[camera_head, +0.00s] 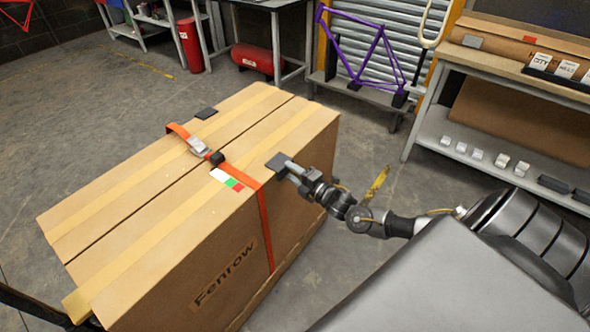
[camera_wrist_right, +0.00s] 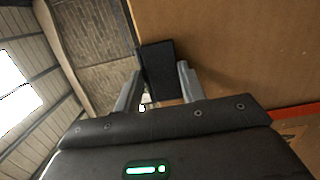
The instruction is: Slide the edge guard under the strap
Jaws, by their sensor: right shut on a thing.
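A large cardboard box (camera_head: 165,235) stands with an orange strap (camera_head: 265,230) running across its top and down its near side. A metal buckle (camera_head: 198,146) sits on the strap. My right gripper (camera_head: 290,170) is shut on a dark edge guard (camera_head: 277,162), at the box's top right edge, just right of the strap. I cannot tell whether the guard touches the box. In the right wrist view, the guard (camera_wrist_right: 157,68) stands between the fingers, and the strap (camera_wrist_right: 297,109) shows at the right, apart from it. My left gripper is not in view.
Another dark flat piece (camera_head: 206,113) lies at the box top's far edge. A white, green and red label (camera_head: 228,179) lies beside the strap. A workbench (camera_head: 520,70) stands at the right, and a purple bike frame (camera_head: 365,48) at the back. Open floor lies left of the box.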

